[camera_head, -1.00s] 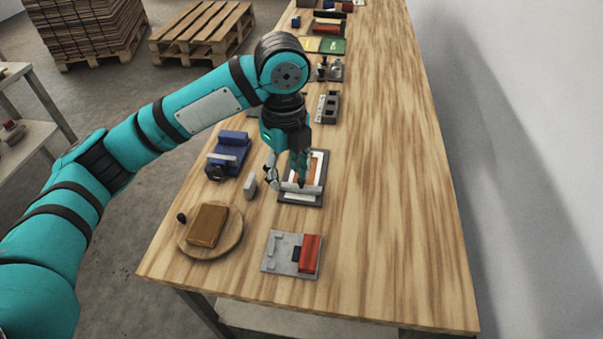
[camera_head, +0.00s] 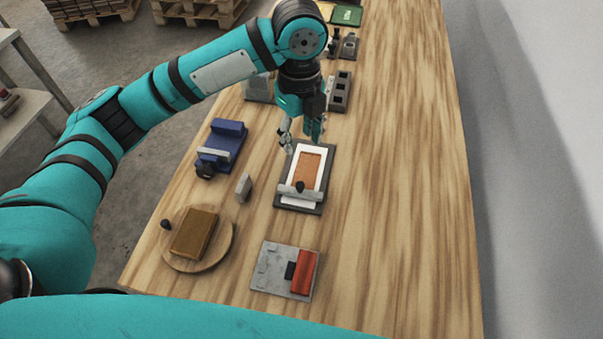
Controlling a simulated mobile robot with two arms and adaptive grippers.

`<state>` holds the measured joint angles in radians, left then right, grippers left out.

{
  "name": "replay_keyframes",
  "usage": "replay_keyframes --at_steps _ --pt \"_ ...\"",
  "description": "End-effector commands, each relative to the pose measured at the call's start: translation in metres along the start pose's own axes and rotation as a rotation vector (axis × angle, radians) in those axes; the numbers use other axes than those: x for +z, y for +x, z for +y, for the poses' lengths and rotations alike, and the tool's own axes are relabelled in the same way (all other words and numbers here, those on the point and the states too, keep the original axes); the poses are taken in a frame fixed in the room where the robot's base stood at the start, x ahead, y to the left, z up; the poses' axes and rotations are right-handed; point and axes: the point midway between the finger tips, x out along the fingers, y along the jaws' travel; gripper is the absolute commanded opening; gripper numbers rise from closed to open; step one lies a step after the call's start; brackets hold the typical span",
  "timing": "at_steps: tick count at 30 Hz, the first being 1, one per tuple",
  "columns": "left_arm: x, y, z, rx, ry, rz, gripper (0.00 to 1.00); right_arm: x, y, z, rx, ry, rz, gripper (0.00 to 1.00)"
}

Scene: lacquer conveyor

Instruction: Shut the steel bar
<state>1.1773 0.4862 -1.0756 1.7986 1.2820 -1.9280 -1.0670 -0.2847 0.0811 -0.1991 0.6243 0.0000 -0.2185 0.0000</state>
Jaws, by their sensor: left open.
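The steel bar (camera_head: 292,191) lies across the near end of a dark plate (camera_head: 319,207). My left gripper (camera_head: 300,143) is open and empty, fingers down, over the far end of the plate, apart from the bar. My right gripper is not in view.
A round wooden board (camera_head: 225,249) with a brown block stands at near left. A grey plate with a red block (camera_head: 304,272) is nearest. A blue fixture (camera_head: 221,147) and small grey piece (camera_head: 243,187) stand left. The table's right side is clear.

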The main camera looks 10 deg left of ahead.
Motion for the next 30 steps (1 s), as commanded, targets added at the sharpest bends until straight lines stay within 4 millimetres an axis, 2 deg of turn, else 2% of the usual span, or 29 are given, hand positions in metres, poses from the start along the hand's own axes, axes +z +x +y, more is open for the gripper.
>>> replay_keyframes --at_steps 6,8,11,18,24,30 --pt "0.0 0.046 0.002 0.006 -0.001 0.001 0.44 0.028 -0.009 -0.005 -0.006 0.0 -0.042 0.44" --pt "0.0 0.06 0.002 0.006 0.0 0.002 0.44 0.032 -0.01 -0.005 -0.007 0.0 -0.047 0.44" --pt "0.0 0.082 0.002 0.006 -0.002 0.001 0.44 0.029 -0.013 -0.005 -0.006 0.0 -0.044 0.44" --pt "0.0 0.128 0.002 0.004 -0.001 -0.001 0.44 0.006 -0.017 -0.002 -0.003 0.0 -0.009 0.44" --pt "0.0 0.149 0.001 0.002 0.001 -0.001 0.44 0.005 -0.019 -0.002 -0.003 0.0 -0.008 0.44" --pt "0.0 0.155 0.001 0.0 0.001 -0.001 0.44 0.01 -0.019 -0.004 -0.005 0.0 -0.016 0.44"
